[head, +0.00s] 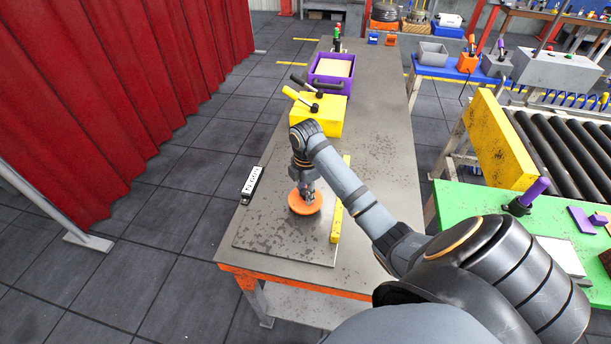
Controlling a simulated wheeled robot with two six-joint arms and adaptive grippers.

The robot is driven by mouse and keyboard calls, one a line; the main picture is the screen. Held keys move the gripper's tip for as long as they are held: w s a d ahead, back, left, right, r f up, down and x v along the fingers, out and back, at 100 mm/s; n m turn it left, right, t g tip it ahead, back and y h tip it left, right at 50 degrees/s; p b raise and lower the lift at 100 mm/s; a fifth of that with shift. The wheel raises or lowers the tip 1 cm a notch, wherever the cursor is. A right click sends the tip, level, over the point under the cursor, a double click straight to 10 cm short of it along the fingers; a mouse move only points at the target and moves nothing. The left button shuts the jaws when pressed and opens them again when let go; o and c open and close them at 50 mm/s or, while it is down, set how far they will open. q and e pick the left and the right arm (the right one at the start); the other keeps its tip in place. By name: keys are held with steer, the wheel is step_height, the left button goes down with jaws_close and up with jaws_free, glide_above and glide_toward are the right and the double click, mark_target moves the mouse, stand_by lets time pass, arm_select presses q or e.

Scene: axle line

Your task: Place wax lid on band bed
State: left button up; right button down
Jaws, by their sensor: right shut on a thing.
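An orange round disc (306,206), which looks like the wax lid, is at the front part of the long grey table. My right gripper (306,192) points down and is shut on the top of the disc. The gripper hides part of it. The disc is over a flat dark plate (275,238) on the table; I cannot tell whether it touches the plate. Nothing in view is clearly marked as the band bed. My left gripper is not in view.
A yellow bar (336,222) lies along the plate's right side. A white-topped black strip (251,182) lies at the table's left edge. A yellow block (325,117) and a purple bin (345,84) stand farther back. A roller conveyor (560,130) is at the right.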

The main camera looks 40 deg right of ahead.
step_height(320, 180, down, 2)
steer(key=shift+f+p, duration=0.25)
steer(key=shift+p, duration=0.4)
steer(key=shift+w+f, duration=0.1)
steer(key=shift+f, duration=0.35)
steer(key=shift+f, duration=0.1)
steer(key=c, duration=1.1)
jaws_free()
steer(key=shift+o, duration=0.2)
